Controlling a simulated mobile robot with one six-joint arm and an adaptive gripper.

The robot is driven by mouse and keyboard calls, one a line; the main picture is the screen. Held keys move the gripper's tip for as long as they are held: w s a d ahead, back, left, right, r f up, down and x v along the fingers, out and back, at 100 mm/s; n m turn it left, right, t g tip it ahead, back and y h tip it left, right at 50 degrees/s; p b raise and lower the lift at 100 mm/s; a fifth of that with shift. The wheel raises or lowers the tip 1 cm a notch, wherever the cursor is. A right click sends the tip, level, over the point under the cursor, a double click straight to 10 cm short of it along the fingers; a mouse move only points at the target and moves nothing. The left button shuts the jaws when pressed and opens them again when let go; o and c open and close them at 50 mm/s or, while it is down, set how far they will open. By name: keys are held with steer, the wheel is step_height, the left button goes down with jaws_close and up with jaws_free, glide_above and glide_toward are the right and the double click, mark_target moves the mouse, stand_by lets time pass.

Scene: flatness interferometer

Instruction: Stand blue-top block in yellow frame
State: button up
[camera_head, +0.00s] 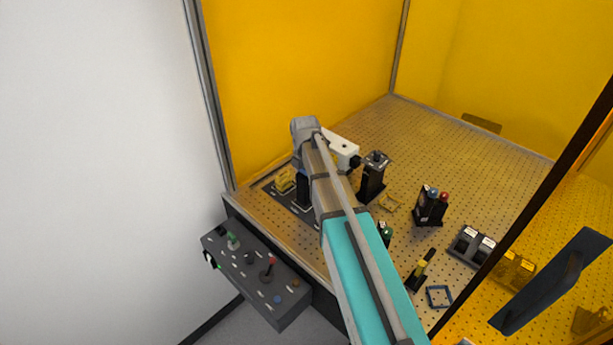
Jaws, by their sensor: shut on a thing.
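A dark block with a blue top (431,193) stands upright beside a similar red-topped one (444,198), right of centre on the perforated table. A small yellow square frame (389,203) lies flat on the table to the left of that pair and appears empty. My arm reaches from the bottom of the view up to its grey wrist near the back left. My gripper's fingers are hidden behind the arm and wrist, and whatever they hold cannot be made out. A dark upright shape (304,187) shows below the wrist; I cannot tell what it is.
A white instrument (341,147) and dark tower (373,177) stand right of the wrist. A yellow object (285,179) sits on a dark mat. A blue frame (439,297), yellow-topped piece (421,268) and dark holders (471,245) are at right. A control box (255,278) is at front left.

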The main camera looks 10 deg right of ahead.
steer(key=shift+r+p, duration=2.5)
steer(key=shift+r, duration=0.15)
steer(key=shift+f, duration=0.1)
